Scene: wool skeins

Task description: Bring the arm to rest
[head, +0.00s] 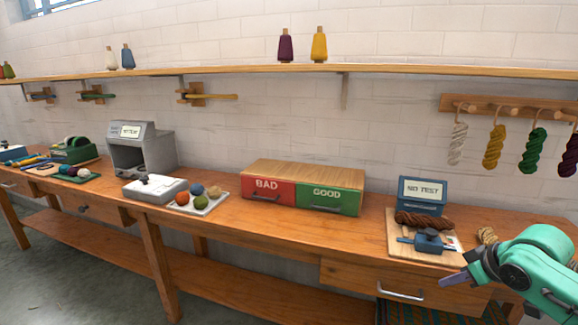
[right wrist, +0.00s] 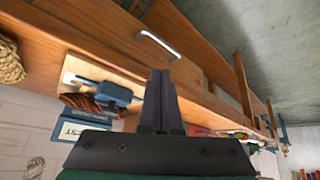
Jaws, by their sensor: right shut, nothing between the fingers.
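My right gripper (head: 455,280) is at the right of the head view, at the end of a green arm, in front of the bench edge near the drawer. In the right wrist view its two dark fingers (right wrist: 160,88) are together with nothing between them. In the head view a brown skein (head: 422,221) lies at a blue clamp device (head: 428,241) on a wooden board, left of and beyond the gripper. The gripper appears apart from them. My left gripper is not in view.
The wooden bench (head: 225,222) runs across the view. A BAD and GOOD drawer box (head: 331,200) stands at its middle. A NO TEST display (head: 423,190) is behind the board. A drawer handle (head: 400,294) is close to the gripper. Skeins hang from pegs (head: 510,108) on the wall.

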